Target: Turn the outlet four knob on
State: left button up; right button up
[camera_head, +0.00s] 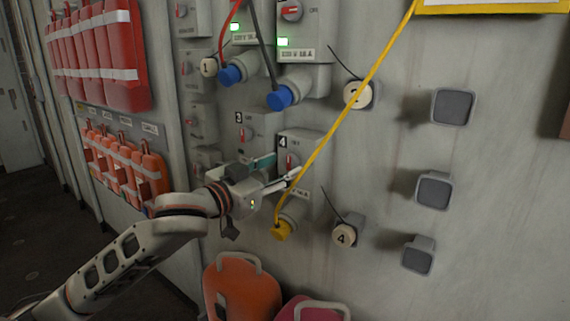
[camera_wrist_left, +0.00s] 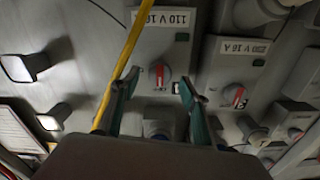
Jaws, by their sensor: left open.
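Outlet four is a grey box (camera_head: 302,150) on the wall marked 4, with a red-and-white rotary knob (camera_head: 290,160). A yellow plug (camera_head: 281,230) with a yellow cable sits in its socket below. My left gripper (camera_head: 284,168) is at the front of this box, its fingertips close to the knob. In the left wrist view, the knob (camera_wrist_left: 160,75) shows between the two open teal fingers (camera_wrist_left: 158,84), with a gap on each side. I cannot tell whether a finger touches it. My right gripper is not in view.
The yellow cable (camera_head: 358,92) runs diagonally past the box and beside one finger. Outlet three (camera_head: 246,132) is just left. Two blue plugs (camera_head: 280,97) stick out above. A round tag marked 4 (camera_head: 344,235) hangs at right. Orange (camera_head: 240,285) and pink cases stand below.

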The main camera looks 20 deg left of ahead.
pick_arm(q)
jog(key=shift+x, duration=1.1)
jog(key=c, duration=1.1)
